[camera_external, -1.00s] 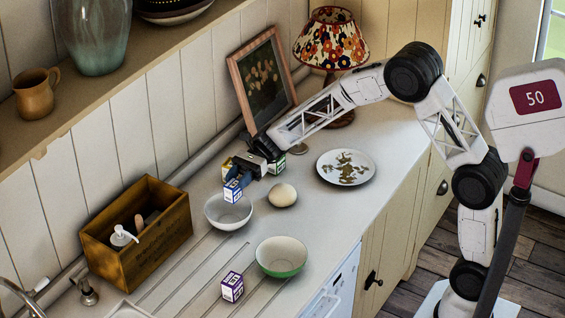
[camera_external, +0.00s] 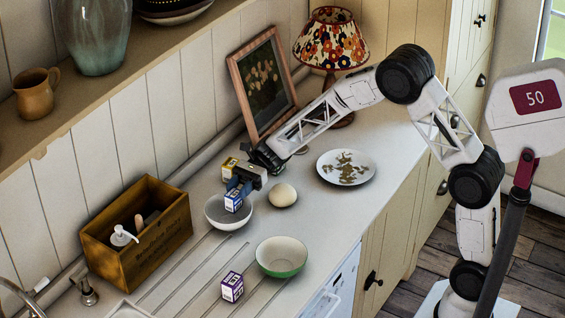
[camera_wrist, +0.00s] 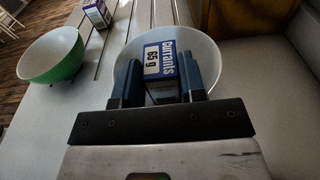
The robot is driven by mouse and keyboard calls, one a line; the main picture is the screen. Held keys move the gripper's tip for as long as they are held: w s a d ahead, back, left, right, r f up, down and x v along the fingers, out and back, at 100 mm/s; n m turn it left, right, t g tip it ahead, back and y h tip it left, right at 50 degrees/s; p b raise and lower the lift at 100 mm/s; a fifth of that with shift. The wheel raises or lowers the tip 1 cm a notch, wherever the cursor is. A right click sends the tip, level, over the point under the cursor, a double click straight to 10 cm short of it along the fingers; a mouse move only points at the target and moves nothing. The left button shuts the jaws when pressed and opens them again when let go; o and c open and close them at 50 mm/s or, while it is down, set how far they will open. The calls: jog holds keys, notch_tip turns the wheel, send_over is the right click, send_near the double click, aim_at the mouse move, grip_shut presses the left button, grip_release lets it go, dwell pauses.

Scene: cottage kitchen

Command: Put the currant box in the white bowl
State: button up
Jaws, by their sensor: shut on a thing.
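The currant box (camera_wrist: 161,62) is small, blue and white, with "Currants 65 g" on its face in the wrist view. My gripper (camera_external: 237,189) is shut on it. In the external view the currant box (camera_external: 233,201) hangs tilted over the white bowl (camera_external: 229,222), overlapping its inside. In the wrist view the white bowl (camera_wrist: 206,50) shows its rim around and behind the box. I cannot tell whether the box touches the bowl.
A green bowl (camera_external: 281,264) and a purple box (camera_external: 232,287) stand toward the front. A wooden crate (camera_external: 178,237) is at left, a plate (camera_external: 346,176) at right.

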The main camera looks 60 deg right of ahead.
jog(key=shift+f, duration=0.45)
jog(key=o, duration=1)
jog(key=shift+r, duration=0.1)
jog(key=shift+r, duration=0.45)
jog(key=shift+d+r, duration=0.1)
jog(key=shift+d, duration=0.15)
jog(key=d+r, duration=0.1)
jog(key=d, duration=1)
jog(key=shift+d+r, duration=0.2)
